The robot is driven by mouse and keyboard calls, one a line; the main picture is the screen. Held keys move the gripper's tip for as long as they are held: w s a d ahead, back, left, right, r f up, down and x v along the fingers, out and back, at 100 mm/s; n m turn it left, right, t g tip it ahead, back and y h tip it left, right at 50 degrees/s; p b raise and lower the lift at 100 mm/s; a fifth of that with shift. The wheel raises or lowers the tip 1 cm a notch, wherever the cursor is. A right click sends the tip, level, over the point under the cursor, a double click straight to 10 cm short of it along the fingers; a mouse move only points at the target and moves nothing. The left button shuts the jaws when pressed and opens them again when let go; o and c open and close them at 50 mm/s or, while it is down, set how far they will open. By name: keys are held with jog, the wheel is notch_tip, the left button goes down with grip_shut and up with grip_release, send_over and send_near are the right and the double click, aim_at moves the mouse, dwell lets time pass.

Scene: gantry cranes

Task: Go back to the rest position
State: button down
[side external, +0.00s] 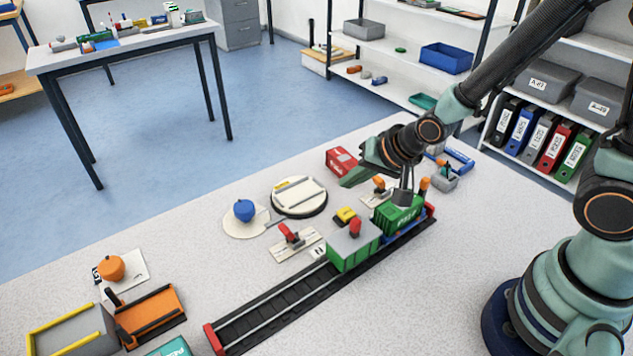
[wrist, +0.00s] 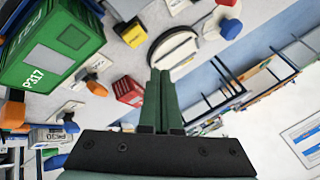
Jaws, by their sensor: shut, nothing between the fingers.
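My gripper (side external: 352,180) is in the air above the right part of the table, pointing left in the side external view. Its two green fingers (wrist: 160,100) are pressed together in the wrist view, with nothing between them. A green container marked P317 (wrist: 50,48) fills the upper left of the wrist view. In the side external view a green container (side external: 400,213) sits at the far end of the track, partly hidden by a grey part above it. A red container (side external: 340,160) stands behind the gripper and also shows in the wrist view (wrist: 128,90).
A green wagon with a grey top (side external: 352,248) stands on the black track (side external: 270,318). A round turntable (side external: 299,197), a blue knob (side external: 244,210), an orange knob (side external: 111,267) and a grey bin (side external: 75,335) are to the left. Shelves (side external: 400,60) stand behind.

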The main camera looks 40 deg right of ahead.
dwell(0.5)
jog(key=shift+d+r, duration=0.1)
jog(key=shift+r, duration=0.15)
jog(key=s+d+r+n, duration=0.3)
jog(key=s+d+r, duration=0.1)
jog(key=r, duration=0.3)
jog(key=s+d+r+n+g+h, duration=0.1)
jog(key=s+d+r+n, duration=0.2)
jog(key=r, duration=0.5)
jog(key=shift+s+d+r+n+g+h, duration=0.3)
jog(key=shift+s+n, duration=0.4)
jog(key=shift+s, duration=0.55)
